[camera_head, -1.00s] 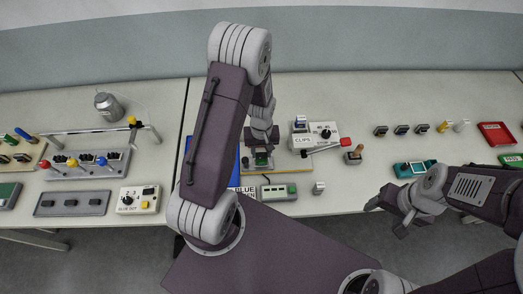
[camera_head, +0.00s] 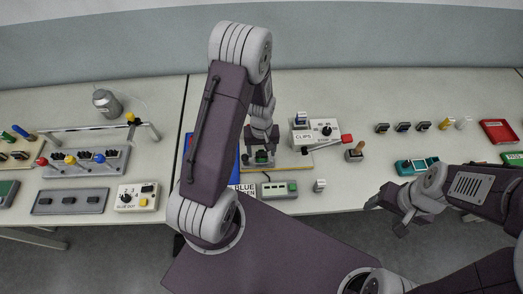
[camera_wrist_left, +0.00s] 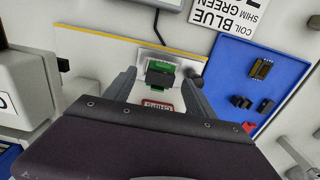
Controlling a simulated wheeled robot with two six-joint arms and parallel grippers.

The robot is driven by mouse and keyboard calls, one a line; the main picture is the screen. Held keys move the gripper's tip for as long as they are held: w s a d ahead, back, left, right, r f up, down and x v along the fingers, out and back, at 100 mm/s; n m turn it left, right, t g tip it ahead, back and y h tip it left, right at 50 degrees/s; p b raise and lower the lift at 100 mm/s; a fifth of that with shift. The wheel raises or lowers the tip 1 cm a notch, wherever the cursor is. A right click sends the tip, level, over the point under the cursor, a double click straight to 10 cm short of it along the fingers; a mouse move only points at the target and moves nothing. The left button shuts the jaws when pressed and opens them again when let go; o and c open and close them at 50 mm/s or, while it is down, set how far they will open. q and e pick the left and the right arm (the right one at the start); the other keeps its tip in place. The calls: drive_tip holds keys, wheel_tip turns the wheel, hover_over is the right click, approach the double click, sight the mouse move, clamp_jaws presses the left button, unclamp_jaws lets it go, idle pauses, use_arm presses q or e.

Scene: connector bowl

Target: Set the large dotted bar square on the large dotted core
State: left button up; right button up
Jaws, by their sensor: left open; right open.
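My left gripper (camera_head: 262,146) is open over the small board at the middle of the table. Its two fingers stand apart on either side of a green and black block in the left wrist view (camera_wrist_left: 160,74). The block sits on a pale plate; it also shows under the gripper in the head view (camera_head: 262,157). It looks like a dark bar on a green core, but I cannot make out dots or tell whether the two are square. My right gripper (camera_head: 386,214) is open and empty in front of the table, at the right.
A blue tray (camera_wrist_left: 290,62) with black and brass-coloured parts lies beside the board. A white CLIPS box (camera_head: 315,131) with a red-ended lever (camera_head: 346,140) stands behind right. A grey-green device (camera_head: 278,189) lies in front. A teal tray (camera_head: 416,165) is farther right.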

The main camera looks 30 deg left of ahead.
use_arm(q)
wheel_tip(320, 180, up, 9)
drive_tip(key=shift+b, duration=0.35)
